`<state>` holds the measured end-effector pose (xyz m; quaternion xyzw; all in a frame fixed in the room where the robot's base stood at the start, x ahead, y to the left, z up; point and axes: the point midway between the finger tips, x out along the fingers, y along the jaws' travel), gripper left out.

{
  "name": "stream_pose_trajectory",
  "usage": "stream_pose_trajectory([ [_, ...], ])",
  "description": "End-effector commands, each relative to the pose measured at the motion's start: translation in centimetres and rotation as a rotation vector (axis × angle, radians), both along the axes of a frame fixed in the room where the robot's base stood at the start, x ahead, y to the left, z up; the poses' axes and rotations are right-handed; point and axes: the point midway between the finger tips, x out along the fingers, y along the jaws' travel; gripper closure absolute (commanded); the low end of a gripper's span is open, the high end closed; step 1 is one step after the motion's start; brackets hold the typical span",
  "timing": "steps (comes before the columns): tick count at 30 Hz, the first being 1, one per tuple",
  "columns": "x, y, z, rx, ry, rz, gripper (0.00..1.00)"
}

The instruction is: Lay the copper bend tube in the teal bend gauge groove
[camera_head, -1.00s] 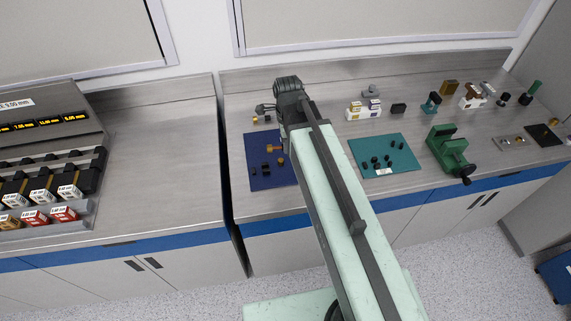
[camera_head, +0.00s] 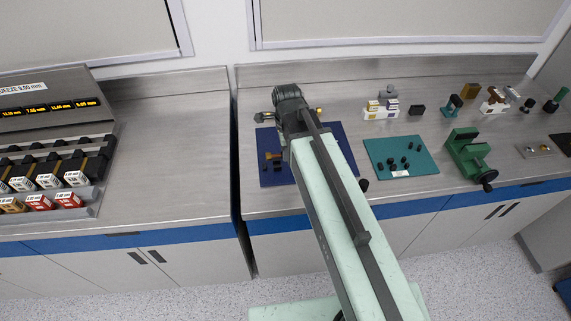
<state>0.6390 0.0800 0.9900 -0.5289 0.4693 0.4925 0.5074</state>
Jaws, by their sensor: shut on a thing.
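My gripper (camera_head: 284,150) is over the blue board (camera_head: 340,150), mostly hidden behind my wrist and arm. A small copper-coloured piece (camera_head: 274,156) shows at the left of my arm and moves with it; I take it as the copper bend tube in the shut gripper. Its full shape is hidden. The teal board (camera_head: 402,143), likely the bend gauge, lies flat on the bench to the right, with several black pegs and a white label at its front. Its groove is too small to make out. The tube is well left of it.
A green vise (camera_head: 467,157) stands right of the teal board. White blocks (camera_head: 381,110), a dark block (camera_head: 417,110) and other small parts stand behind it. A display rack (camera_head: 55,150) is at far left. A gap (camera_head: 236,170) separates the two benches.

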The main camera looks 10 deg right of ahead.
Motion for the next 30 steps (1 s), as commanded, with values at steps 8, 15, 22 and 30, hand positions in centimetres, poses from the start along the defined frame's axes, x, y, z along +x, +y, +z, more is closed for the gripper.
stream_pose_trajectory([
  [8,0.0,0.0,-4.8,0.0,0.0,0.001,1.0],
  [15,0.0,0.1,-4.3,0.0,0.0,0.001,1.0],
  [22,0.0,0.1,-4.7,0.0,0.0,0.001,0.63],
  [30,0.0,0.1,-4.6,0.0,0.0,0.002,0.58],
])
